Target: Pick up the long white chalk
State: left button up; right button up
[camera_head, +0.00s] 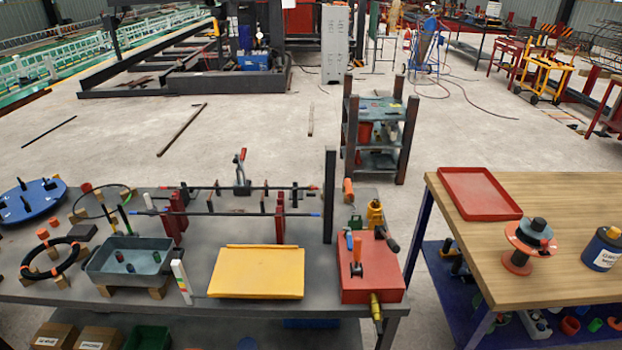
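No object in view can be clearly recognised as the long white chalk. A short white stick (149,202) leans on the grey table near the red uprights, and it is too small to tell whether it is chalk. A white strip with coloured bands (181,278) stands upright at the table's front, left of the yellow tray. Neither of my grippers is in view.
The grey table (225,228) holds a grey bin (128,258), a yellow tray (257,271), a red box with tools (372,281) and a blue disc (31,203). A wooden table (560,200) with a red tray (479,192) stands at the right, across a gap.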

aim_at(146, 196)
jog(key=i+j+u, duration=0.15)
jog(key=j, duration=0.35)
jog(key=i+j+u, duration=0.1)
jog(key=i+j, duration=0.2)
jog(key=j, duration=0.15)
jog(key=i+j+u, duration=0.15)
jog(key=i+j, duration=0.15)
jog(key=j, duration=0.15)
jog(key=i+j+u, duration=0.1)
jog(key=i+j, duration=0.2)
jog(key=j, duration=0.15)
